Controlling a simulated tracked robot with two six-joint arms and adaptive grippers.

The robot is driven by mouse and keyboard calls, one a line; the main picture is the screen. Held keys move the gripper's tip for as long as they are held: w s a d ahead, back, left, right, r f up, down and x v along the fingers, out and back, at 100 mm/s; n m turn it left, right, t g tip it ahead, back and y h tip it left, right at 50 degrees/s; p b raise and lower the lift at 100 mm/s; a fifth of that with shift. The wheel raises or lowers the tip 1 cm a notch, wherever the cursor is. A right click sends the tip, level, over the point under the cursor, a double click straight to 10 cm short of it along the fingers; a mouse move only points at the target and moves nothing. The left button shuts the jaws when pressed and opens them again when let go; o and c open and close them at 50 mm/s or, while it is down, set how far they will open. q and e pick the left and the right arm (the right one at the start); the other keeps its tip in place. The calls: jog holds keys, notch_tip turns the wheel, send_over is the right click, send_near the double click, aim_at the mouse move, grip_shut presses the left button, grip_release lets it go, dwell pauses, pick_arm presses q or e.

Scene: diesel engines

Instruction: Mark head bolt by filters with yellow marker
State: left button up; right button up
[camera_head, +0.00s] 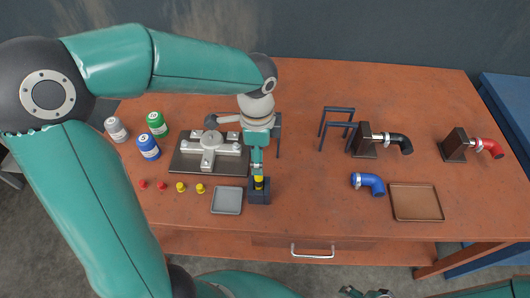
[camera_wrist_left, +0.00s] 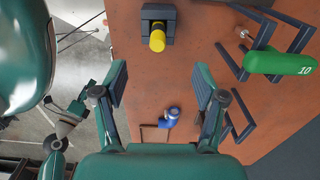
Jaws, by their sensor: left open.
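A yellow marker (camera_head: 259,183) stands upright in a dark blue-grey holder (camera_head: 259,196) near the table's front edge. The marker's yellow end (camera_wrist_left: 157,40) and the holder (camera_wrist_left: 168,15) also show in the left wrist view. My left gripper (camera_head: 258,168) is just behind and above the marker. In the left wrist view my left gripper (camera_wrist_left: 160,77) is open and empty, with the marker beyond its fingertips. The grey engine head (camera_head: 211,150) lies on a dark plate left of the gripper. Oil filters in white (camera_head: 116,129), blue (camera_head: 148,146) and green (camera_head: 157,124) stand left of it. Part of my right gripper (camera_head: 365,292) shows at the bottom edge.
A grey tray (camera_head: 227,200) sits left of the holder, with red and yellow caps (camera_head: 181,187) further left. A blue elbow (camera_head: 368,183) and a brown tray (camera_head: 416,203) lie to the right.

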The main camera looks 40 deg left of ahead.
pick_arm(q)
jog(key=shift+f+b, duration=2.9)
jog(key=shift+f, duration=1)
jog(key=shift+s+r, duration=0.1)
jog(key=shift+s, duration=0.1)
jog(key=shift+c, duration=0.2)
grip_shut()
notch_tip(320, 180, up, 9)
jog(key=p, duration=0.7)
jog(key=shift+s+p, duration=0.1)
jog(key=shift+p, duration=0.25)
